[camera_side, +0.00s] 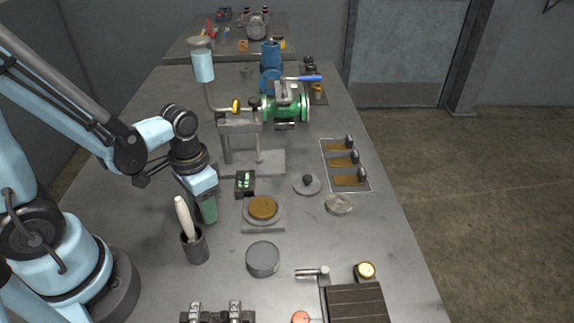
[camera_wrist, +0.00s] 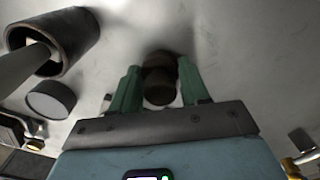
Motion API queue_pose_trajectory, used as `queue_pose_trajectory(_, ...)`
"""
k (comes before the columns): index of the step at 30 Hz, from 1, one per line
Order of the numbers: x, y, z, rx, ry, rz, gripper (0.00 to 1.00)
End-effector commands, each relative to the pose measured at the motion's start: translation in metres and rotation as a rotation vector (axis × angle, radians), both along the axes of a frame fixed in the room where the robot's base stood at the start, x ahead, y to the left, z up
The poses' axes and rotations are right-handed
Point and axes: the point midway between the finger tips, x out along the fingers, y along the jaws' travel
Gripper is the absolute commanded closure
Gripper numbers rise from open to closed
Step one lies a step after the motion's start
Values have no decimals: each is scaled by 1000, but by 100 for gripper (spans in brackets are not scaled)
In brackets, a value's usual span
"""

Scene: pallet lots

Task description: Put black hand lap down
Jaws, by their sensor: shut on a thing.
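My gripper (camera_side: 207,212) is low over the left part of the bench, just behind the dark cup. In the wrist view its green fingers (camera_wrist: 158,88) are shut on a dark round piece, the black hand lap (camera_wrist: 160,92). The lap sits between the fingertips, with a shadow on the bench beyond it. I cannot tell whether it touches the bench. In the side view the lap is hidden by the fingers.
A dark cup (camera_side: 195,247) with a pale-handled tool stands close to my gripper. A grey round tin (camera_side: 263,259), a brown disc on a plate (camera_side: 263,208), a small dark box (camera_side: 245,183) and a knobbed disc (camera_side: 307,184) lie rightward. A three-slot tray (camera_side: 346,165) is farther right.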

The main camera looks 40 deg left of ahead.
Motion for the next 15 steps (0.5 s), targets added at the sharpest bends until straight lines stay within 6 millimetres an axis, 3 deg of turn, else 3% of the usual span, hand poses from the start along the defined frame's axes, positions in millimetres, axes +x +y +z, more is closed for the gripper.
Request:
queue_pose_trajectory(6, 0, 0, -3, 0, 0, 0, 93)
queue_pose_trajectory(7, 0, 0, -3, 0, 0, 0, 50)
queue_pose_trajectory(11, 0, 0, -3, 0, 0, 0, 30)
queue_pose_trajectory(15, 0, 0, -3, 0, 0, 0, 29)
